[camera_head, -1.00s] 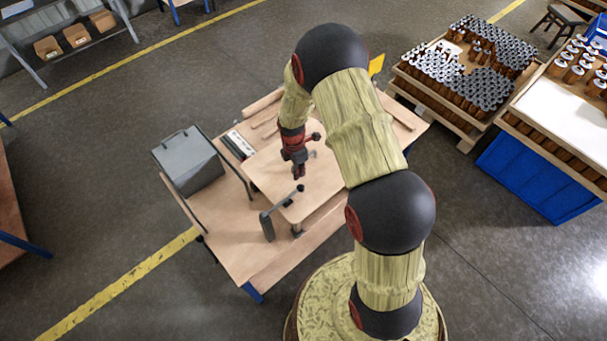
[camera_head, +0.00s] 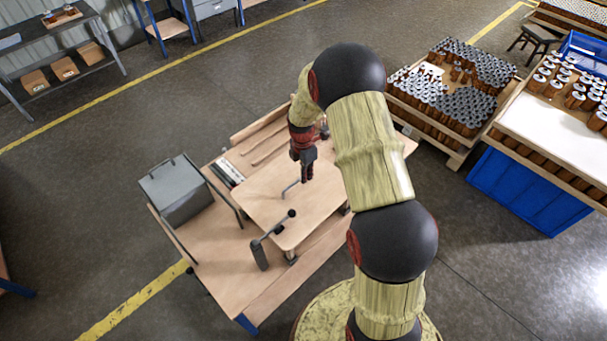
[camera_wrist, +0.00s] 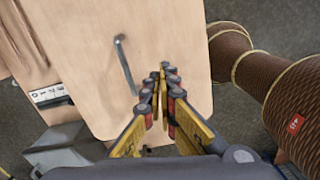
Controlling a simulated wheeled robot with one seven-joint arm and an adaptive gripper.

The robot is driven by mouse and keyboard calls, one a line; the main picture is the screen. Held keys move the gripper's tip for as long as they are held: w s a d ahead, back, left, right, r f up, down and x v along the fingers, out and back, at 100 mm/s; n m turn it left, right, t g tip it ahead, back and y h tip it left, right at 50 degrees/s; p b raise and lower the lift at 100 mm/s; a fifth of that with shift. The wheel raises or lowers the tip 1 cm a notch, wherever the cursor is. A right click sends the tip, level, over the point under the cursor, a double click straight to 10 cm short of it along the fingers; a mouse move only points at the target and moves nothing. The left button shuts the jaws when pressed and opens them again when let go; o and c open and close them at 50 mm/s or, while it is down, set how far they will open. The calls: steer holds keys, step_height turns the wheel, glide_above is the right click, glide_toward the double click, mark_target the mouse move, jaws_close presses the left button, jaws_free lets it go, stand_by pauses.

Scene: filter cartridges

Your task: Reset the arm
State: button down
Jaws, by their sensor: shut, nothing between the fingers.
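My gripper (camera_head: 307,172) hangs from my arm over the wooden workbench (camera_head: 215,245), fingers pointing down above its raised board (camera_head: 315,205). In the wrist view my gripper (camera_wrist: 163,75) has its fingertips together with nothing between them. A bent grey metal rod (camera_wrist: 126,65) shows on the board beside the fingertips; it also shows in the head view (camera_head: 290,188), left of the gripper. I cannot tell how high the gripper is above the board.
A grey box (camera_head: 177,190) stands at the bench's left. A black-knobbed lever (camera_head: 270,232) stands near the board's front edge. A pallet of cartridges (camera_head: 450,85) and a blue-based table (camera_head: 525,190) stand right. Grey floor lies open at left.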

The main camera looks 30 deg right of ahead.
steer(key=s+a+r+m+t+b, duration=0.2)
steer(key=s+a+r+m+b, duration=0.1)
steer(key=s+m+b, duration=0.3)
steer(key=s+a+r+m+t+b, duration=0.2)
steer(key=s+a+r+m+b, duration=0.2)
steer(key=s+b, duration=0.6)
steer(key=s+a+r+m+t+b, duration=0.2)
steer(key=s+a+r+m+b, duration=0.2)
steer(key=s+a+m+b, duration=0.3)
steer(key=s+m+b, duration=0.2)
steer(key=s, duration=0.2)
steer(key=shift+s+a+r, duration=0.15)
steer(key=shift+s+a, duration=0.05)
steer(key=shift+s, duration=0.05)
stand_by(0.4)
